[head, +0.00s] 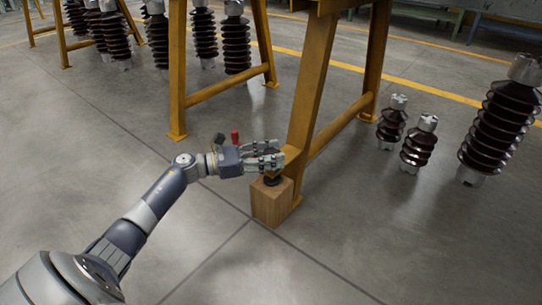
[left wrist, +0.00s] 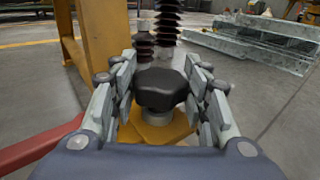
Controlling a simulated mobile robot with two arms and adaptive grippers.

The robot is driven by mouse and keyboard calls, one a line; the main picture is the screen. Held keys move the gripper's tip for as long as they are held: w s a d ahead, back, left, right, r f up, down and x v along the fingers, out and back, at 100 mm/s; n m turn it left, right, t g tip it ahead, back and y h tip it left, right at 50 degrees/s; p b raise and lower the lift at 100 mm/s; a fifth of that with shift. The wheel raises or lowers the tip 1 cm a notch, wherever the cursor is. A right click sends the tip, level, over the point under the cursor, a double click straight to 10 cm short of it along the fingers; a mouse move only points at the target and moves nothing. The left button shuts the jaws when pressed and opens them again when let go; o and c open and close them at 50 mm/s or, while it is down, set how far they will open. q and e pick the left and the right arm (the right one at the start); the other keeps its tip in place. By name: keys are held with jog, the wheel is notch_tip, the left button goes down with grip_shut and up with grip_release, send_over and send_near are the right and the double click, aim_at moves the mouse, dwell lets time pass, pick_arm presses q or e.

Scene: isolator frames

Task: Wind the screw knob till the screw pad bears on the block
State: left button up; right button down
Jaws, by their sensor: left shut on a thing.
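My left gripper (head: 280,157) is at the foot of a yellow frame leg, with its fingers closed around the black screw knob (left wrist: 160,90). In the left wrist view the knob sits between both fingers (left wrist: 160,95), above a yellow bracket (left wrist: 155,130) and a pale metal collar. In the head view the gripper hides the knob. The wooden block (head: 272,204) stands on the floor below the bracket. The dark screw pad (head: 272,181) shows just over the block's top; I cannot tell whether it touches. My right gripper is out of view.
The yellow frame leg (head: 312,85) rises right beside the gripper, with a low crossbar (head: 340,125) behind. Brown ribbed insulators (head: 418,145) stand on the floor to the right. Floor in front and left of the block is clear.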

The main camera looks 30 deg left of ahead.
pick_arm(q)
jog(key=shift+m+g+h, duration=0.5)
jog(key=shift+h, duration=0.1)
jog(key=o, duration=1.1)
jog(key=shift+c, duration=0.2)
jog(key=shift+f, duration=0.1)
